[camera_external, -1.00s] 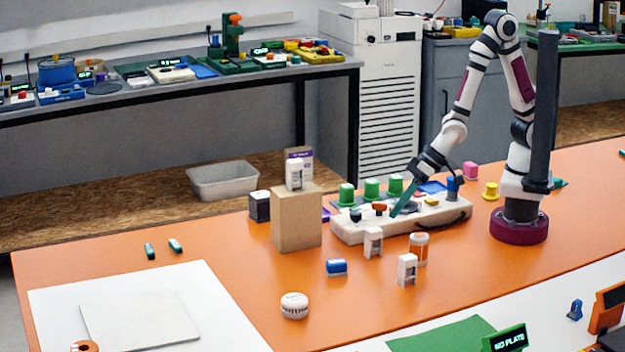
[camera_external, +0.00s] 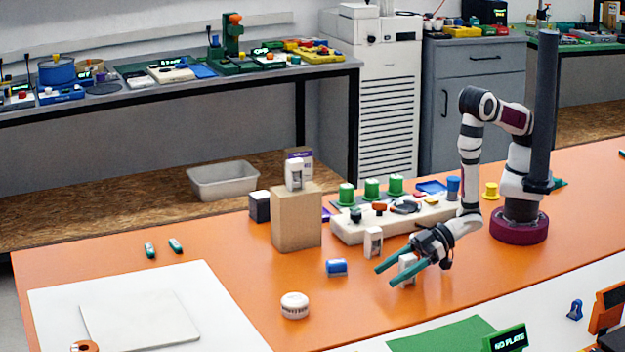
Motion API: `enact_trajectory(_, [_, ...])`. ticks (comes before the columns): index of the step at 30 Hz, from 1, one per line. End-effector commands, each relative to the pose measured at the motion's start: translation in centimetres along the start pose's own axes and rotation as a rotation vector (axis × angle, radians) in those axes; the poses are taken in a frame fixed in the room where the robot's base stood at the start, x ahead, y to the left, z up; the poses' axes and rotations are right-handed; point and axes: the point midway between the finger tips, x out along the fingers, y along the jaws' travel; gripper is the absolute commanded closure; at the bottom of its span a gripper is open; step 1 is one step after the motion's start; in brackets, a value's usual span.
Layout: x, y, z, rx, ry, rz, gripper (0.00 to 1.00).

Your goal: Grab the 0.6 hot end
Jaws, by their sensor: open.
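Several small white upright pieces could be hot ends, but their labels are too small to read, so I cannot tell which is the 0.6. One white piece (camera_external: 407,262) stands on the orange table, partly hidden by my gripper. A second white piece (camera_external: 373,242) stands just behind and left of it. A third white piece (camera_external: 294,175) stands on top of a cardboard block (camera_external: 296,220). My gripper (camera_external: 386,277) is open, its green fingers pointing left and low at the first white piece. The fingers appear to pass on both sides of it; contact cannot be told.
A cream block with knobs (camera_external: 350,232) lies behind the white pieces. A blue piece (camera_external: 336,267) and a white round tub (camera_external: 294,306) stand to the left. A black box (camera_external: 259,206) is beside the cardboard block.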

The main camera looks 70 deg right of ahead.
Motion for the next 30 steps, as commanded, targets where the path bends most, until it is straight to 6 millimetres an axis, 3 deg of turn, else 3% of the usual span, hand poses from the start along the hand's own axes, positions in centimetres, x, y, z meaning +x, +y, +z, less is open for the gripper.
enact_trajectory(5, [0.0,0.0,0.0,0.000,-0.001,0.000,0.30])
enact_trajectory(17, [0.0,0.0,0.0,0.000,-0.001,0.000,1.00])
enact_trajectory(26, [0.0,0.0,0.0,0.000,0.000,0.000,1.00])
enact_trajectory(30, [-0.4,0.0,-1.1,0.000,0.003,0.000,1.00])
